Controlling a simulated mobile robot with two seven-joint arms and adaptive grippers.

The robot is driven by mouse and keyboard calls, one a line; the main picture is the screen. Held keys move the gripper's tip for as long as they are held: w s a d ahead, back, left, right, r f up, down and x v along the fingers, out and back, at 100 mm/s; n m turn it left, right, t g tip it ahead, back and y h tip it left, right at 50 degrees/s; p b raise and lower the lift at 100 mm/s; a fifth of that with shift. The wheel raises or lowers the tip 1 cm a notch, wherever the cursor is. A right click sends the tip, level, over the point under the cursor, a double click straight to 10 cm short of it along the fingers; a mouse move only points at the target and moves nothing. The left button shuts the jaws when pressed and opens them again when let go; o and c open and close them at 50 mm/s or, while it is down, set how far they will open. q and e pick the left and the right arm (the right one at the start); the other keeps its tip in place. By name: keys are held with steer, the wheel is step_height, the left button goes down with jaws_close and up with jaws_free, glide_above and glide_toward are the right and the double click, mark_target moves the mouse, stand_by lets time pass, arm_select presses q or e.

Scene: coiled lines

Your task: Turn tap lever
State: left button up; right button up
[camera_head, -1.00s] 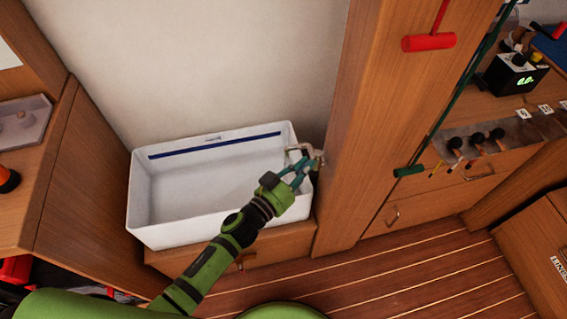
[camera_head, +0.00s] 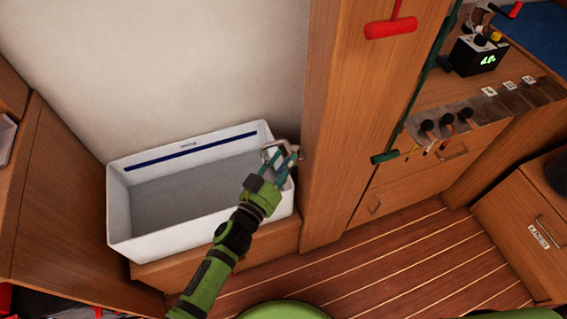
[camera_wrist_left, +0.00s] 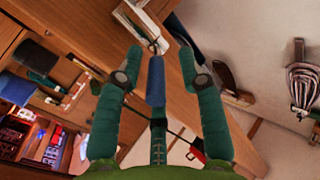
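The pale metal tap (camera_head: 272,152) is at the right end of the white basin (camera_head: 118,222), beside the wooden post. My left gripper (camera_head: 283,168) is at the tap, its fingers pointing up toward it and hiding part of it. In the left wrist view, the two green fingers (camera_wrist_left: 159,60) stand apart. My right gripper is not in view.
The wooden post (camera_head: 345,130) rises close to the right of the tap, with a red-handled tool (camera_head: 390,28) on it. A row of black knobs (camera_head: 445,122) and a box with a green display (camera_head: 480,52) are further right. The plank floor (camera_head: 370,270) is clear.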

arm_select(q)
steer(key=shift+s+f, duration=0.1)
steer(key=shift+s+a, duration=0.3)
steer(key=shift+s, duration=0.05)
steer(key=v, duration=1.1)
